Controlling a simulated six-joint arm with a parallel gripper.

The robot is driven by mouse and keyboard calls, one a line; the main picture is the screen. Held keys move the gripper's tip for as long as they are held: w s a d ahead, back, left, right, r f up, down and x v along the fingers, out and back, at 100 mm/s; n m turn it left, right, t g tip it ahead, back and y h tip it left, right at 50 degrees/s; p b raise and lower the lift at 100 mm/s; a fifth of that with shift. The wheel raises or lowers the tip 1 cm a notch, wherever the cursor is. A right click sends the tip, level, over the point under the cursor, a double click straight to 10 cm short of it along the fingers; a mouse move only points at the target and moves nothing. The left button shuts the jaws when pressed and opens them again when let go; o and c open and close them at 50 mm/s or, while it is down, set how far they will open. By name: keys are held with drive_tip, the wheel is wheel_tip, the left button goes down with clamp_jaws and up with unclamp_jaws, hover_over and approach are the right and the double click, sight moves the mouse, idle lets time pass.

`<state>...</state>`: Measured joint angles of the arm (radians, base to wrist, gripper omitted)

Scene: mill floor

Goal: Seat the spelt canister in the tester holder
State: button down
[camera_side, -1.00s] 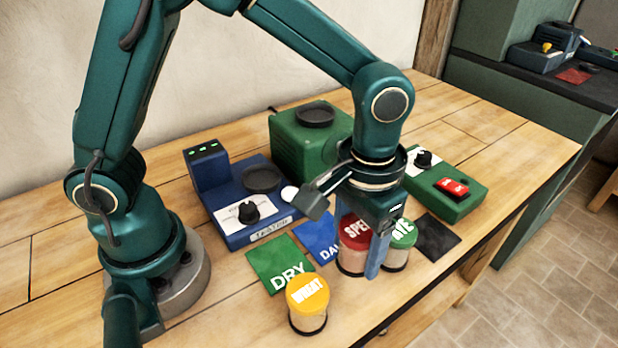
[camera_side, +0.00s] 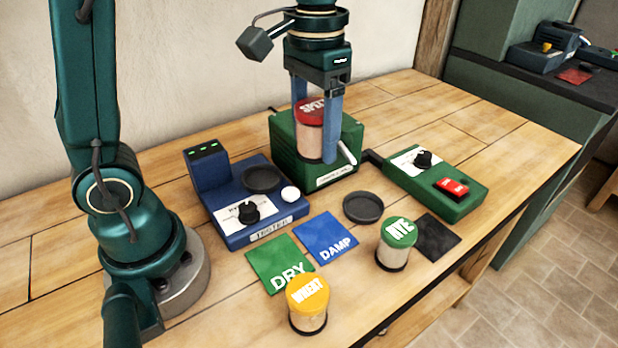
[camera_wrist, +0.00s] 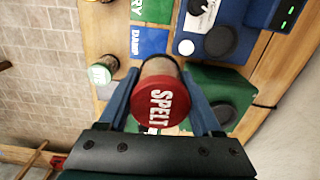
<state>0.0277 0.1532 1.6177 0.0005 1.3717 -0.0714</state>
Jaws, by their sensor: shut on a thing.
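The spelt canister (camera_side: 310,135), with a red lid and pale body, is held upright in the air between the jaws of my gripper (camera_side: 318,130). In the side view it is in front of the green box machine. Its lid faces the camera in the wrist view (camera_wrist: 160,103), between the two blue fingers of my gripper (camera_wrist: 165,105). The blue tester (camera_side: 235,205) stands to the left, with a round dark holder (camera_side: 262,180), which is empty, a dial and a white button. My gripper is above and to the right of the holder.
The wheat canister (camera_side: 308,305) and rye canister (camera_side: 396,247) stand near the front edge. An empty dark dish (camera_side: 363,207) lies between the DAMP mat (camera_side: 325,238) and the green switch unit (camera_side: 430,180). A DRY mat (camera_side: 278,265) and black mat (camera_side: 437,237) lie flat. The green machine (camera_side: 345,135) stands behind.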

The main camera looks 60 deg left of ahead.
drive_tip(key=s+a+n, duration=0.3)
drive_tip(key=a+n, duration=0.1)
drive_tip(key=a, duration=0.8)
drive_tip(key=shift+a+f, duration=0.2)
drive_tip(key=shift+f, duration=2.65)
drive_tip(key=shift+a+f, duration=0.15)
drive_tip(key=shift+f, duration=2.7)
drive_tip(key=shift+f, duration=0.3)
drive_tip(key=shift+r, duration=0.35)
drive_tip(key=shift+r, duration=0.35)
drive_tip(key=shift+f, duration=0.5)
drive_tip(key=shift+r, duration=0.6)
